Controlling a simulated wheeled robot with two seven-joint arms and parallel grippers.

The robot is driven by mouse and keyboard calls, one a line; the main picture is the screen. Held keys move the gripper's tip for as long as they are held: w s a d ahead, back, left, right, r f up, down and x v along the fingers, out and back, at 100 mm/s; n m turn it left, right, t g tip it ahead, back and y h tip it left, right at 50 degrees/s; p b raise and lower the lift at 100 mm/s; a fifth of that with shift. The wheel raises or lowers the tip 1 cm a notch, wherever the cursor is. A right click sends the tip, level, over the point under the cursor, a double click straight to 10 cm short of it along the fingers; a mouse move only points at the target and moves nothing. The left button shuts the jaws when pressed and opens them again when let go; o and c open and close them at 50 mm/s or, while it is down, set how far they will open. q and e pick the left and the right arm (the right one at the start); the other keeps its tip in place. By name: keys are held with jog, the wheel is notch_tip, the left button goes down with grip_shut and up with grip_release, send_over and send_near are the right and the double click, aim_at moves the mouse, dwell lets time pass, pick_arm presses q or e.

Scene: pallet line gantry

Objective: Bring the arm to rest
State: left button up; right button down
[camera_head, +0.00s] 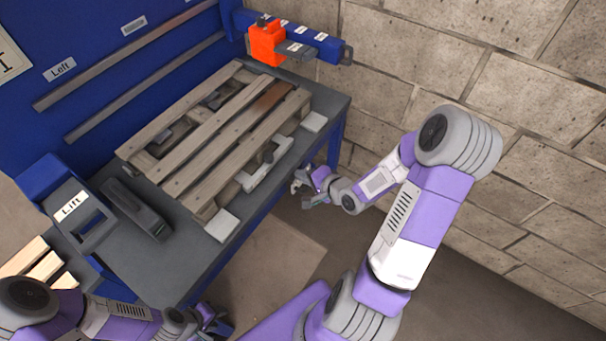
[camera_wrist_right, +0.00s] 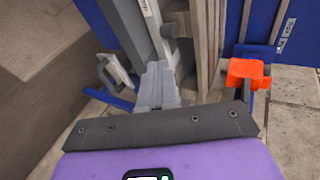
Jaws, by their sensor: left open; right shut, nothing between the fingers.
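My right gripper (camera_head: 303,187) is in the head view beside the right front edge of the workbench, held off to the side of the pallet. It is shut and empty; the right wrist view shows its fingers (camera_wrist_right: 157,85) together. My left gripper (camera_head: 214,324) is at the bottom of the head view, in front of the bench's near edge. It is small there and holds nothing that I can see. A wooden pallet (camera_head: 200,125) lies on the grey workbench (camera_head: 140,255), apart from both grippers.
An orange block (camera_head: 266,42) sits on a blue bar at the back. A brick wall (camera_head: 440,65) bounds the right side. Floor (camera_head: 265,270) lies open before the bench.

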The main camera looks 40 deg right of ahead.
jog(key=s+a+f+n+g+y, duration=0.2)
jog(key=a+f+n+g, duration=0.25)
jog(key=a+f, duration=0.6)
jog(key=s+a+f+n+g, duration=0.7)
jog(key=s+a+f+n, duration=0.2)
jog(key=s+a, duration=0.2)
jog(key=shift+s+a, duration=0.35)
jog(key=shift+a, duration=0.05)
dwell(0.4)
